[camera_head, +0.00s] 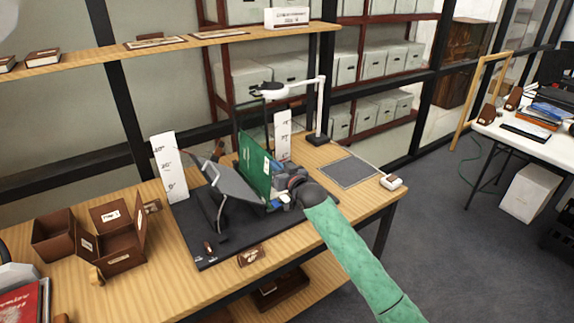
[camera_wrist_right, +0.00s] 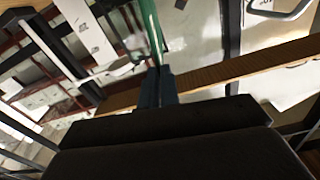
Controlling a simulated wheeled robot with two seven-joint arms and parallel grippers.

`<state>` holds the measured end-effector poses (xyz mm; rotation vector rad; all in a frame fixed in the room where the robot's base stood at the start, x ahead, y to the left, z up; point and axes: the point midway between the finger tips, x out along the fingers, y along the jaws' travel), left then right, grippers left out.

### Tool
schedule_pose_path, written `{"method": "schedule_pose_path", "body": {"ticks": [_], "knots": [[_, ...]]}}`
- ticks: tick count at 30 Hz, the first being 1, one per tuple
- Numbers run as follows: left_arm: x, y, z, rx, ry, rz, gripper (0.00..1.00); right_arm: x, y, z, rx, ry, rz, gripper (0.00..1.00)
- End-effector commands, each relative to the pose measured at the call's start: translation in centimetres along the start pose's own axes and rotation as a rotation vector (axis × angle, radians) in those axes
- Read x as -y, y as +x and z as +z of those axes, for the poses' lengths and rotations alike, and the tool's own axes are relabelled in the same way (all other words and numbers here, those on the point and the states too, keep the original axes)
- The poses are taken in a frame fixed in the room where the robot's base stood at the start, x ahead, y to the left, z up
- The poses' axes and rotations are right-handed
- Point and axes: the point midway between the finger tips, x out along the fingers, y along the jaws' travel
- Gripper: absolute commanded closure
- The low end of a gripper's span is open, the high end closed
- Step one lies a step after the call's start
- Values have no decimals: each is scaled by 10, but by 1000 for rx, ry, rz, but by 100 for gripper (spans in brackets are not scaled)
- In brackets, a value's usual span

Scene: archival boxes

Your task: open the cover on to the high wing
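A green book cover (camera_head: 254,162) with a white label stands nearly upright above a grey cradle wing (camera_head: 238,182), which is tilted on a dark base board (camera_head: 195,238). My right gripper (camera_head: 276,198) is at the cover's lower right edge. In the right wrist view the two blue fingers (camera_wrist_right: 158,82) are close together, with the thin green edge of the cover (camera_wrist_right: 152,35) running down between their tips; they look shut on it. The rest of the book is largely hidden behind the cover and the wing. My left gripper is not seen.
White scale cards (camera_head: 170,168) stand behind the cradle, with a white lamp (camera_head: 318,105) to the right. Open brown boxes (camera_head: 122,250) stand left of the base. A shelf (camera_head: 90,58) runs above. A grey mat (camera_head: 350,170) lies clear at the right.

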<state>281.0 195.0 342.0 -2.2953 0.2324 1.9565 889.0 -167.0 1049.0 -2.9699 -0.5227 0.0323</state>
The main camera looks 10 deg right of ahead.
Motion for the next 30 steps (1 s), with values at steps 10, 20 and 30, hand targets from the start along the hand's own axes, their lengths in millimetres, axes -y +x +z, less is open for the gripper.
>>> {"method": "schedule_pose_path", "body": {"ticks": [10,20,30], "knots": [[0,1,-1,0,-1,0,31,48,0,9,2,-301,-1,100],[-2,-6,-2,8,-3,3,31,75,0,20,2,-483,-1,100],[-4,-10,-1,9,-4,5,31,83,0,24,2,-545,0,100]]}}
